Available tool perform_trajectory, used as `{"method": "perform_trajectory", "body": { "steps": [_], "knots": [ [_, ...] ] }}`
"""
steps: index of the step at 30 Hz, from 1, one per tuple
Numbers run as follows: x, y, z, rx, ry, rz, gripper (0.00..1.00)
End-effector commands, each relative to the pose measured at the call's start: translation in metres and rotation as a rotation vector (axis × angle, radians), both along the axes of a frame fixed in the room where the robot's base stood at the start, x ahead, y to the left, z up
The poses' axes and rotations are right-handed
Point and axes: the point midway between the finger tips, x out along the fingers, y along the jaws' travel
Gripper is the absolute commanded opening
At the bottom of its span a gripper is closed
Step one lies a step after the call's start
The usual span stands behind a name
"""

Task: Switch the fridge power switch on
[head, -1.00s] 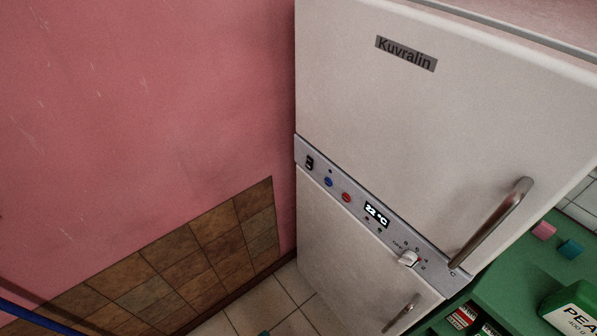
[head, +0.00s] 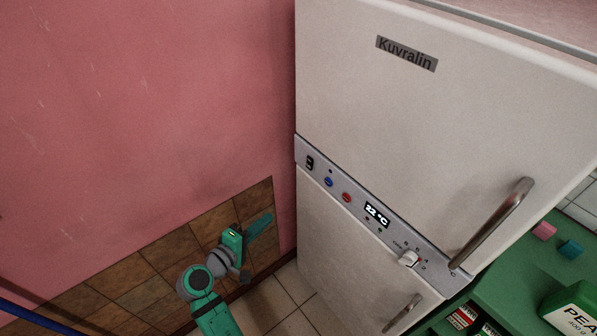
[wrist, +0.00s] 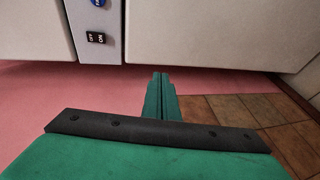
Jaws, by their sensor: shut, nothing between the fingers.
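The fridge power switch (head: 309,162) is a small black rocker at the left end of the grey control strip, beside the pink wall. My green gripper (head: 266,219) is left of and below the switch in the head view, in front of the wall. In the wrist view my fingers (wrist: 161,78) are together with nothing between them. They are to the right of and below the switch in that view, apart from it.
The white fridge (head: 430,130) has a blue button (head: 328,181), a red button (head: 347,197), a lit display (head: 377,215) and a white dial (head: 408,259) along the strip. The pink wall (head: 150,120) stands close to its left side. A green shelf (head: 510,285) is at right.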

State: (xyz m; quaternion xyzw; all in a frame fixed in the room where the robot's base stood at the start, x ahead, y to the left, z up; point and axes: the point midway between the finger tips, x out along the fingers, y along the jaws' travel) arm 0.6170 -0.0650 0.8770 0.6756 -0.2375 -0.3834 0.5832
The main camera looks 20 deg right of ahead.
Motion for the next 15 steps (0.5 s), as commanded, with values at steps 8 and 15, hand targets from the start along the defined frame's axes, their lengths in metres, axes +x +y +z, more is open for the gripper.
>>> {"method": "perform_trajectory", "body": {
  "steps": [8,15],
  "knots": [
    [0.019,0.001,0.095,-0.101,-0.028,-0.227,0.0],
    [0.018,0.003,0.122,-0.119,-0.036,-0.303,0.0]
  ]
}}
